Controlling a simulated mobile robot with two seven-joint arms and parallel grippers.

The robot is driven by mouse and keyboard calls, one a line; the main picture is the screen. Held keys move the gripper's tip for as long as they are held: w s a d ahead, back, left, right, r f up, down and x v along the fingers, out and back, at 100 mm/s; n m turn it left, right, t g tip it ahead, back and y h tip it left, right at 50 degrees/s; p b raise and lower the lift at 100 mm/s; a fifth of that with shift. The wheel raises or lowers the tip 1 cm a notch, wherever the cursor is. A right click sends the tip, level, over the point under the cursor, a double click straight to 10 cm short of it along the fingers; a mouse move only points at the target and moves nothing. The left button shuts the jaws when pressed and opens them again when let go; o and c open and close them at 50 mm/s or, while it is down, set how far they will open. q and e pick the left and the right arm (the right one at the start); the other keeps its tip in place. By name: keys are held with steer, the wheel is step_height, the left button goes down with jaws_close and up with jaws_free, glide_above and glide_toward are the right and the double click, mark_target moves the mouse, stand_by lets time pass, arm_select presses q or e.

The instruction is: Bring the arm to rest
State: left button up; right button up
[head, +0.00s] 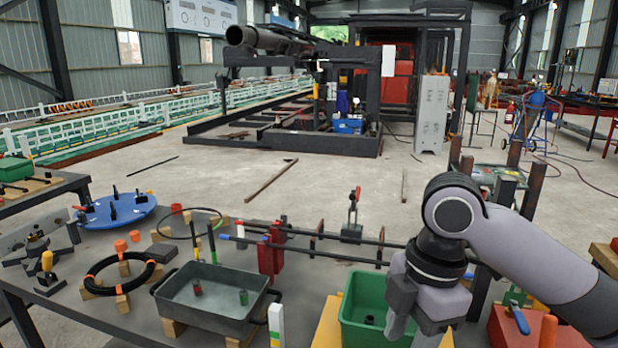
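My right arm comes in from the right, bent at a large grey joint, with its wrist pointing down. The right gripper (420,318) is low in the picture, above or in front of the right side of the green bin (357,309). Its fingertips run toward the bottom edge, and I cannot tell whether they are open or shut. I see nothing held in it. My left arm and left gripper are not in view.
A grey metal tray (213,322) with small cylinders stands left of the green bin. Dark rebar rods (310,251) run across red supports behind it. A black ring (88,277) and a blue disc (118,211) lie at left. Upright posts stand behind my arm.

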steer(key=s+a+f+m+t+y, duration=0.1)
steer(key=s+a+f+m+y, duration=0.2)
steer(key=f, duration=0.5)
steer(key=s+a+f+m+t+y, duration=0.1)
steer(key=s+f+m, duration=0.3)
steer(key=f+m, duration=0.25)
steer(key=s+d+f+m+t+h, duration=0.1)
steer(key=s+d+f+m+h, duration=0.2)
steer(key=s+d+f+m, duration=0.25)
steer(key=s+d+f+m+t+h, duration=0.1)
steer(key=s+d+f+m+h, duration=0.15)
steer(key=s+d+m, duration=0.4)
steer(key=w+f+n+t+y, duration=0.2)
steer(key=w+f+t, duration=0.4)
steer(key=f, duration=0.3)
steer(key=shift+w+a+f+t, duration=0.2)
steer(key=shift+w+a+t, duration=0.1)
